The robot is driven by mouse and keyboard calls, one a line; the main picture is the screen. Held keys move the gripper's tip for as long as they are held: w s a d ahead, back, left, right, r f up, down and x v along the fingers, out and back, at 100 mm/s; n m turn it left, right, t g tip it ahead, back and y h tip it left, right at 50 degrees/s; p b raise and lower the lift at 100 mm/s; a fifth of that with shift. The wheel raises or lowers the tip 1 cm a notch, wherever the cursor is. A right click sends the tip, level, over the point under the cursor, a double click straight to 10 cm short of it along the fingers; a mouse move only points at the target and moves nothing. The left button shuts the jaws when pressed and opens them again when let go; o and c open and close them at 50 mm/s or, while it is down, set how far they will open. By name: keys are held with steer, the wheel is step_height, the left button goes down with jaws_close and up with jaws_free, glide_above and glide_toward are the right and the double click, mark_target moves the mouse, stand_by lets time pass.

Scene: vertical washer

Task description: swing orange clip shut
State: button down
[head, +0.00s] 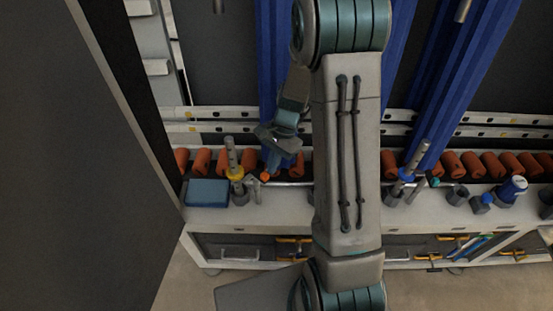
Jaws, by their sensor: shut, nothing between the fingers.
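A small bright orange piece (265,176), which looks like the orange clip, is at the left end of a thin silver bar on the white bench. It is too small here to tell how far open or shut it stands. My gripper (271,167) reaches down from the wrist just above and beside the orange piece. Its fingers look shut and empty. I cannot tell whether they touch the piece.
A grey post with a yellow ring (236,173) stands just left of my gripper, beside a blue box (207,192). A similar post with a blue ring (406,174) stands right. Orange cylinders (461,165) line the back. A dark panel (70,150) fills the left.

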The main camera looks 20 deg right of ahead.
mark_target(265, 178)
steer(key=shift+s+a+m+t, duration=0.15)
steer(key=shift+s+m+t, duration=0.15)
steer(key=shift+m, duration=0.6)
steer(key=m, duration=0.2)
steer(key=s+a+m+t, duration=0.1)
steer(key=m, duration=0.1)
steer(key=s+m+t, duration=0.1)
steer(key=shift+a+m+y, duration=0.3)
steer(key=shift+m, duration=0.1)
steer(key=shift+s+a, duration=0.2)
steer(key=shift+a, duration=0.15)
steer(key=shift+w+d, duration=0.1)
